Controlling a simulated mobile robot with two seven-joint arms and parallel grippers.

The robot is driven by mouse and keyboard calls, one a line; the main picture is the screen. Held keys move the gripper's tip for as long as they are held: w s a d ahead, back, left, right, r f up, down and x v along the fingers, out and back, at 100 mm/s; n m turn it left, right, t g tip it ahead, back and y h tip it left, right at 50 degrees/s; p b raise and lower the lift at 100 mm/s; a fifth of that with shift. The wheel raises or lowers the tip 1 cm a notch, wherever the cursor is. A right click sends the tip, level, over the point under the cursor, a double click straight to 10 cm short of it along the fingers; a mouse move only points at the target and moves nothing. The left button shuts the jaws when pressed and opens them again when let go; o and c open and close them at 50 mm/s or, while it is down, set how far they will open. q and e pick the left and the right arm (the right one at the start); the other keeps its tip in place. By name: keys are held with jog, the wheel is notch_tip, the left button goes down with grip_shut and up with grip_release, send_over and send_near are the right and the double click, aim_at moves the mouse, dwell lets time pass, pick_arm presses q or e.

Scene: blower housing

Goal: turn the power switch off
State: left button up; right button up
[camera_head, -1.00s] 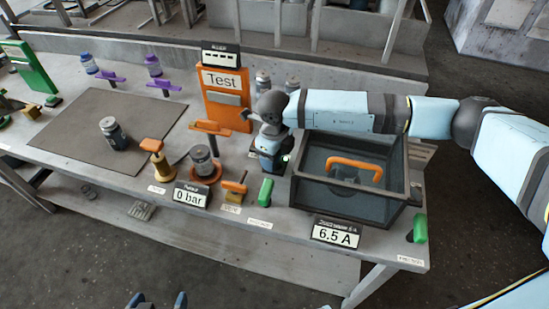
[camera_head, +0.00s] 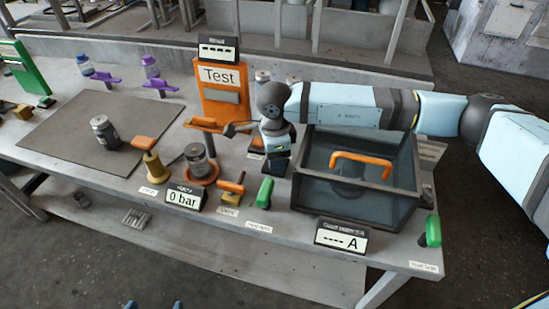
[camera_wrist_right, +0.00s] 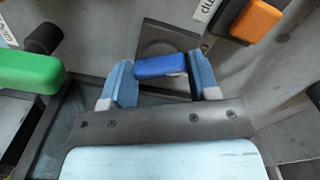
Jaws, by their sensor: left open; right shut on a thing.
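In the right wrist view, a blue switch handle (camera_wrist_right: 160,66) stands on a grey plate (camera_wrist_right: 165,35). I take it to be the power switch. My right gripper (camera_wrist_right: 164,80) has one finger at each end of the handle and is shut on it. In the head view, my right gripper (camera_head: 277,155) points down just left of the dark bin, and the switch is hidden there. The ammeter sign (camera_head: 342,238) reads "---- A". My left gripper (camera_head: 154,305) is open and empty at the bottom edge, only its fingertips showing.
The dark bin (camera_head: 350,206) with an orange handle (camera_head: 362,162) stands close to my right gripper. A green handle (camera_head: 265,192), a "0 bar" sign (camera_head: 184,198) and an orange "Test" panel (camera_head: 222,100) are nearby. The brown mat (camera_head: 75,125) is mostly clear.

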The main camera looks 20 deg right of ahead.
jog(key=shift+r+n, duration=0.1)
jog(key=shift+n, duration=0.2)
jog(key=o, duration=0.9)
pick_arm(q)
jog(key=shift+s+a+p, duration=0.1)
jog(key=shift+p, duration=0.45)
pick_arm(e)
notch_tip(320, 180, up, 14)
jog(key=shift+f, duration=0.1)
